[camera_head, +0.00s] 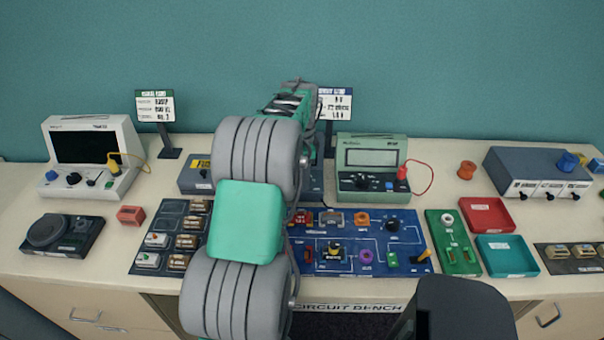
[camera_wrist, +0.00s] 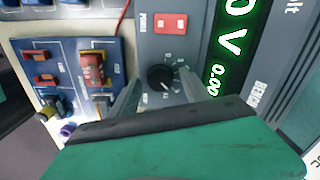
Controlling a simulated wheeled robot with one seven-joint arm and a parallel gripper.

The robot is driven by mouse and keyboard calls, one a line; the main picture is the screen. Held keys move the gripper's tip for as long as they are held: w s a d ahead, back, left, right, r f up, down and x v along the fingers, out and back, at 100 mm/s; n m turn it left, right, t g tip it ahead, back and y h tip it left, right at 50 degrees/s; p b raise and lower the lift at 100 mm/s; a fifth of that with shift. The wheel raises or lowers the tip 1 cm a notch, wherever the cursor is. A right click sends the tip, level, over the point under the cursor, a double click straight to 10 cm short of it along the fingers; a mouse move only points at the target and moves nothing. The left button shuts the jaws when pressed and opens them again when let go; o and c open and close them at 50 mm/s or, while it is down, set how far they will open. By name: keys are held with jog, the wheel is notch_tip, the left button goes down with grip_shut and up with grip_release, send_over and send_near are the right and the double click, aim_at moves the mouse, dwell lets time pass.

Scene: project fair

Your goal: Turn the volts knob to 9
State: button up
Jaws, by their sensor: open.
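The volts knob (camera_wrist: 160,77) is a round black knob with a pale pointer mark, on the dark grey face of the bench power supply (camera_wrist: 186,42). The small dial numbers around it are too blurred to read. A green display (camera_wrist: 225,60) beside it reads 0.00 V. My gripper (camera_wrist: 158,88) is open in the wrist view, with one finger on each side of the knob. I cannot tell whether the fingers touch it.
A red power switch (camera_wrist: 171,23) is on the same panel. A blue circuit board (camera_head: 345,225) lies in front of the supply. A green meter (camera_head: 371,165) with a red lead stands to the right, and an oscilloscope (camera_head: 90,150) stands far left.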

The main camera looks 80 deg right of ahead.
notch_tip(320, 180, up, 8)
jog(key=shift+f+b, duration=0.1)
jog(key=shift+b, duration=0.4)
